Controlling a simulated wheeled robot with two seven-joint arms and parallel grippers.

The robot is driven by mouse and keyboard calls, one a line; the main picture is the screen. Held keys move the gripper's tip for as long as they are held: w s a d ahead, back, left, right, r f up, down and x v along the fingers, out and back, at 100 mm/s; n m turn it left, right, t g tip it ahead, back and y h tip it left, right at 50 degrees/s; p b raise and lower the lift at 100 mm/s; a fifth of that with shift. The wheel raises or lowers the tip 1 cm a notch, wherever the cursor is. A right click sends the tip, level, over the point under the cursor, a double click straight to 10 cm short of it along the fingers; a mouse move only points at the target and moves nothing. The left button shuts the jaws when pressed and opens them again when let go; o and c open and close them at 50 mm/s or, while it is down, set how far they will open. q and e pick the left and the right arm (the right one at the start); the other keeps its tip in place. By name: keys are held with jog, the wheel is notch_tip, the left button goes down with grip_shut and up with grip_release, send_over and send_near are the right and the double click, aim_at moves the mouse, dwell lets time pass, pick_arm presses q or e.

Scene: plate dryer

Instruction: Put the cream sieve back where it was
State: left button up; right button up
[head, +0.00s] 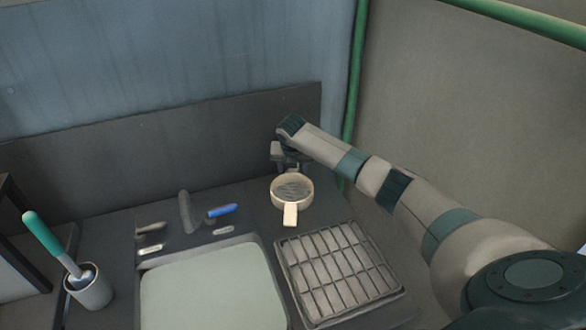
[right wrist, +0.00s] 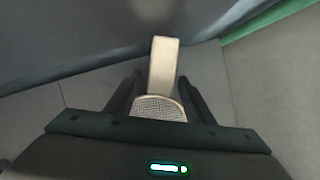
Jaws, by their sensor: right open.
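The cream sieve (head: 292,204) is a round cup with a mesh bottom and a short flat handle. It sits at the back right of the dark counter in the head view, its handle pointing toward the front. My right gripper (head: 281,156) is open just behind it, near the back panel. In the right wrist view, the sieve's handle and part of its mesh (right wrist: 158,107) appear between the spread fingers of the right gripper (right wrist: 160,95). Whether the fingers touch it, I cannot tell. My left gripper is out of view.
A wire rack (head: 341,268) stands in front of the sieve, beside a pale green basin or board (head: 212,290). A tap (head: 187,212) and a blue object (head: 222,211) are left of the sieve. A cup with a green-handled brush (head: 88,288) stands far left.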

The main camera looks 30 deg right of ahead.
jog(key=shift+r, duration=0.15)
jog(key=b+v, duration=0.2)
jog(key=v, duration=1)
